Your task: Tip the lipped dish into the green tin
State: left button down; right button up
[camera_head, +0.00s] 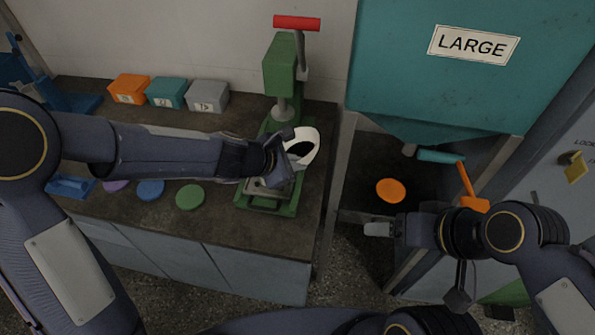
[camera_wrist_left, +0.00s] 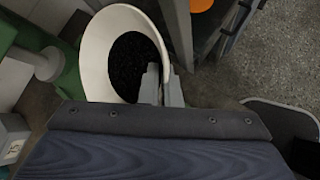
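The white lipped dish (camera_head: 314,145) is held above the green press's base, with dark grains inside. It also shows in the left wrist view (camera_wrist_left: 97,55), where the black grains lie in its middle. My left gripper (camera_head: 287,160) is shut on the dish's near rim; its fingers show in the left wrist view (camera_wrist_left: 162,86). My right gripper (camera_head: 380,229) is away from the dish, in front of the hopper bay; its finger gap is not clear. A flat green disc (camera_head: 190,197) lies on the counter. I cannot make out a green tin for certain.
The green press (camera_head: 280,68) with a red handle stands at the counter's back. Orange (camera_head: 129,89), teal (camera_head: 166,93) and grey (camera_head: 208,96) boxes stand left of it. A teal hopper (camera_head: 450,90) marked LARGE hangs at right, above an orange disc (camera_head: 391,190).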

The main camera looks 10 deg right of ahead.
pick_arm(q)
jog(key=a+n+h+b, duration=0.1)
jog(key=h, duration=0.1)
jog(key=w+r+h+b, duration=0.1)
jog(key=shift+a+r+n+g+h, duration=0.15)
jog(key=shift+a+n+g+h, duration=0.25)
jog(key=h+b, duration=0.1)
jog(key=a+n+h+b, duration=0.1)
jog(key=w+a+h, duration=0.1)
jog(key=shift+r+n+b, duration=0.3)
jog(key=shift+n+b, duration=0.1)
jog(key=shift+w+a+r+n+t+h+b, duration=0.1)
jog(key=shift+w+a+n+t+h+b, duration=0.25)
jog(key=shift+a+n+h, duration=0.55)
jog(key=shift+w+a+f+n+t+h+b, duration=0.1)
jog(key=shift+w+a+n+h+b, duration=0.25)
jog(key=shift+a+n+h, duration=0.55)
jog(key=shift+w+a+r+n+t+h+b, duration=0.1)
jog(key=shift+w+a+n+t+h+b, duration=0.25)
jog(key=shift+a+n+h, duration=0.5)
jog(key=shift+w+d+h, duration=0.1)
jog(key=shift+d+h, duration=0.05)
jog(key=shift+h, duration=0.1)
jog(key=d+m+y+p, duration=0.1)
jog(key=p, duration=0.1)
jog(key=s+d+r+m+g+y+p, duration=0.1)
jog(key=m+p, duration=0.1)
jog(key=shift+s+d+g+y, duration=0.15)
jog(key=shift+d+g+y, duration=0.15)
jog(key=shift+d, duration=0.05)
